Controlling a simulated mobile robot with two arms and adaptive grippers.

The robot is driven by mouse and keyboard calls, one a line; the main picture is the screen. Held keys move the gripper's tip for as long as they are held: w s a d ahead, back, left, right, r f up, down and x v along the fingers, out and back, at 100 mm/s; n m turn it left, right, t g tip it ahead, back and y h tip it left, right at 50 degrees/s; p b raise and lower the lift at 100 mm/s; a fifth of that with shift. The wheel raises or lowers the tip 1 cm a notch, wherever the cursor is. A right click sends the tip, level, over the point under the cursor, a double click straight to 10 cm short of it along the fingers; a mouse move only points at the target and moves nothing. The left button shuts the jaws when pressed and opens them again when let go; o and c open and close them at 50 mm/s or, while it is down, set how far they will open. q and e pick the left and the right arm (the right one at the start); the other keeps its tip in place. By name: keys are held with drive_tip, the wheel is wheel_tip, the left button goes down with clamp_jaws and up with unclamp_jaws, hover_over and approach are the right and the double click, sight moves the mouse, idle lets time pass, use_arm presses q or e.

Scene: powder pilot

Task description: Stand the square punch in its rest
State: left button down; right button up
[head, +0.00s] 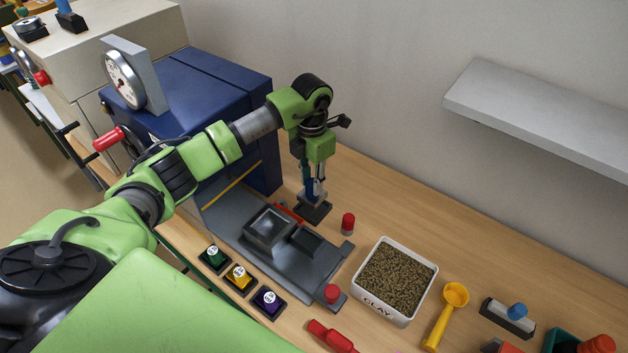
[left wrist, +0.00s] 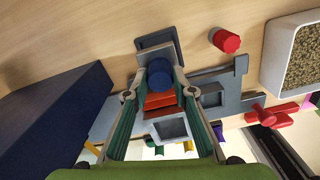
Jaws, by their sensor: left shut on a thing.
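My left gripper (head: 314,186) points down, shut on the blue handle of the square punch (head: 309,188). In the left wrist view the round blue top of the punch (left wrist: 159,74) sits between the fingertips (left wrist: 158,88). A grey block shows just beyond it. A dark, rimmed square rest (head: 316,210) is right below the fingers; it also shows in the left wrist view (left wrist: 143,44). The punch's lower end is mostly hidden, so I cannot tell whether it is seated in the rest or just above it. My right gripper is not in view.
A grey press bed (head: 310,267) with square wells lies in front of the rest. The blue press housing (head: 215,85) stands to the left. A red-topped peg (head: 348,222) stands close on the right. A clay tub (head: 397,281) and yellow scoop (head: 445,310) lie further right.

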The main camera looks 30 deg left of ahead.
use_arm(q)
drive_tip(key=shift+w, duration=0.15)
drive_tip(key=shift+f+b, duration=1.35)
drive_tip(key=shift+f, duration=0.2)
drive_tip(key=shift+f, duration=0.1)
idle(0.5)
drive_tip(key=shift+f+b, duration=0.5)
drive_tip(key=shift+b, duration=0.1)
drive_tip(key=shift+f+b, duration=0.3)
drive_tip(key=shift+f, duration=0.05)
drive_tip(key=c, duration=1.6)
unclamp_jaws()
drive_tip(key=shift+c, duration=0.2)
